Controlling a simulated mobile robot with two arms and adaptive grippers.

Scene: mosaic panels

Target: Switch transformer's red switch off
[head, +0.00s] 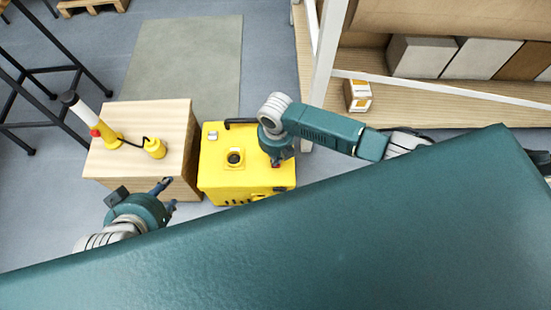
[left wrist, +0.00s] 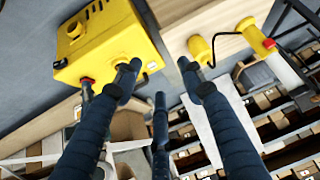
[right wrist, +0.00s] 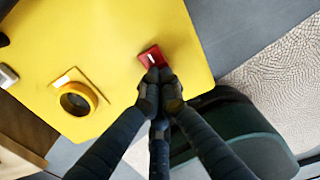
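The transformer is a yellow box (head: 218,178) on the floor in the middle of the head view. It has a round socket and a black handle on top. In the right wrist view its red switch (right wrist: 150,54) sits on the yellow face (right wrist: 110,40), close to one edge. My right gripper (right wrist: 160,84) has its fingertips together right at the switch's lower edge; I cannot tell whether they touch it. In the head view my right gripper (head: 276,160) is over the box's right side. My left gripper (left wrist: 158,78) is open and empty, near the wooden box.
A wooden box (head: 185,125) stands left of the transformer, with a yellow-and-white lamp (head: 90,122) and a small yellow plug (head: 154,148) on it. A shelf with cartons (head: 420,57) is at the upper right. A grey mat (head: 185,55) lies behind.

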